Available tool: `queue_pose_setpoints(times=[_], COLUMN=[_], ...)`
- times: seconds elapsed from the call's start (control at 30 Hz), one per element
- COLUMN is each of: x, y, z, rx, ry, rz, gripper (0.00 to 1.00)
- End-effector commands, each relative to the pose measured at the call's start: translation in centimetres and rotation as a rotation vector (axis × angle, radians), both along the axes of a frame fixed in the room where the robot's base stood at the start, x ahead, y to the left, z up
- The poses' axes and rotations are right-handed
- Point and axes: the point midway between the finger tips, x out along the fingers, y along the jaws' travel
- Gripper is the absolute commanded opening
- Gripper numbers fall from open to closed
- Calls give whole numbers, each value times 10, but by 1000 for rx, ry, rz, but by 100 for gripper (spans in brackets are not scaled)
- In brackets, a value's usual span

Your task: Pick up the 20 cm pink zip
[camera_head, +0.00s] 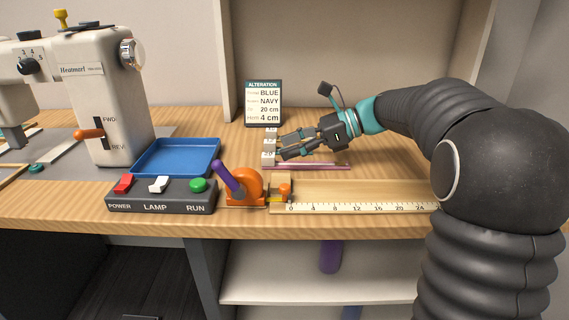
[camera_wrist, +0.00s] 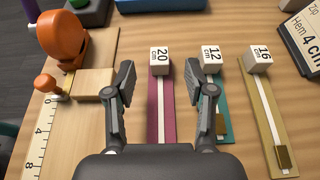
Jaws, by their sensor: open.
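The pink zip (camera_wrist: 161,115) lies flat on the wooden table in the wrist view, with a white block (camera_wrist: 160,61) marked 20 cm at its far end. Its near end is hidden behind my gripper's body. My gripper (camera_wrist: 166,82) is open and empty, one finger on each side of the pink zip in the picture. The right finger overlaps the teal zip (camera_wrist: 224,130), whose block reads 12 cm. In the head view, the pink zip (camera_head: 325,167) shows as a thin strip below my gripper (camera_head: 281,145); the height between them is hard to judge.
An olive zip (camera_wrist: 268,110) marked 16 cm lies right of the teal one. An orange device (camera_head: 246,186) and a ruler (camera_head: 360,207) are at the table's front. A blue tray (camera_head: 177,157), a switch box (camera_head: 160,196), a sewing machine (camera_head: 98,100) and an ALTERATION card (camera_head: 263,103) stand around.

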Motion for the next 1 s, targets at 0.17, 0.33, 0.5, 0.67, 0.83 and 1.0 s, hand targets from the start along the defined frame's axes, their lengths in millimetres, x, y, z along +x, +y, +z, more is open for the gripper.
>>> queue_pose_setpoints(times=[0.17,0.33,0.5,0.67,0.83,1.0], x=[0,0,0,1,1,1], y=[13,34,44,43,43,43], z=[-11,-23,-27,-27,-27,-27], rx=[0,0,0,0,0,0], ry=[2,1,1,1,0,0], rz=[1,2,0,0,0,0], gripper=[54,54,54,54,12,0])
